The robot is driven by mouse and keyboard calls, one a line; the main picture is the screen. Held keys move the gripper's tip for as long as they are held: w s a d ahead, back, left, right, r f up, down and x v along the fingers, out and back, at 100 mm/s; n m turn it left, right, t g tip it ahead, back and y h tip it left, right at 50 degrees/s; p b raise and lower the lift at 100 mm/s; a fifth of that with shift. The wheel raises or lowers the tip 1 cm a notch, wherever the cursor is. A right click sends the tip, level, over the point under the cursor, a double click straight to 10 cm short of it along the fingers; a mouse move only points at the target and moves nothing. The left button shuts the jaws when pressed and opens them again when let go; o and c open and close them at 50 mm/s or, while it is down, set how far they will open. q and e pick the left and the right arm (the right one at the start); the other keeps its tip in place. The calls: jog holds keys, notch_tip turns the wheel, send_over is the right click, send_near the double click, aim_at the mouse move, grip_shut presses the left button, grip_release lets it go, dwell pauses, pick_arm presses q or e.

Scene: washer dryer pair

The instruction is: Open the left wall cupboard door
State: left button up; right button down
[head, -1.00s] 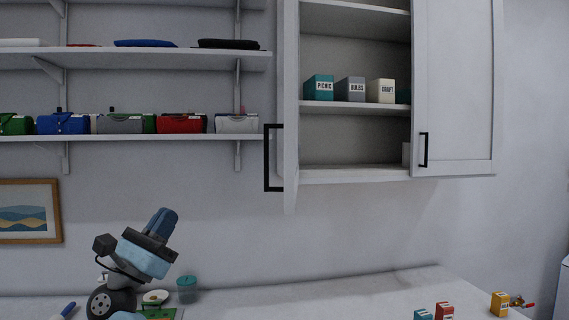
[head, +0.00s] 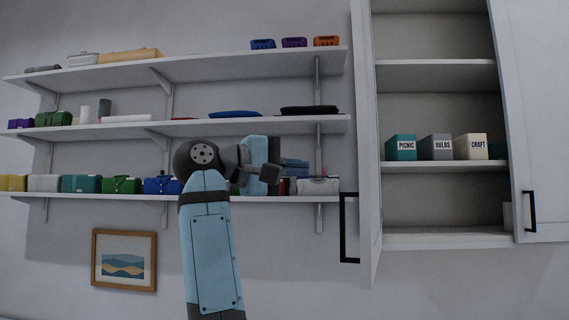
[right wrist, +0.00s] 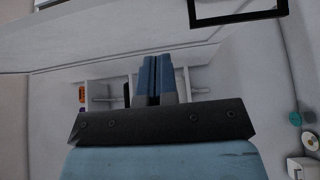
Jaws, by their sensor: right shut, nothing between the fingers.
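The left wall cupboard door (head: 368,150) stands open, swung out and seen nearly edge-on in the head view. Its black bar handle (head: 344,228) is at its lower left. The cupboard interior (head: 435,110) is exposed beside it. My right gripper (head: 298,168) is left of the door and handle, apart from the handle in the picture, in front of the shelves. In the right wrist view its fingers (right wrist: 157,78) are together with nothing between them. A black outline (right wrist: 238,18) at the top of that view looks like the handle. My left gripper is out of view.
The right cupboard door (head: 540,120) is shut, with a black handle (head: 530,211). Boxes labelled PICNIC (head: 400,147), BULBS (head: 436,147) and CRAFT (head: 471,147) stand inside the cupboard. Loaded wall shelves (head: 240,67) lie left, above a framed picture (head: 124,260).

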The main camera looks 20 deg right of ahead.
jog(key=s+d+p, duration=0.2)
jog(key=s+d, duration=0.1)
jog(key=d, duration=0.4)
jog(key=shift+d, duration=0.35)
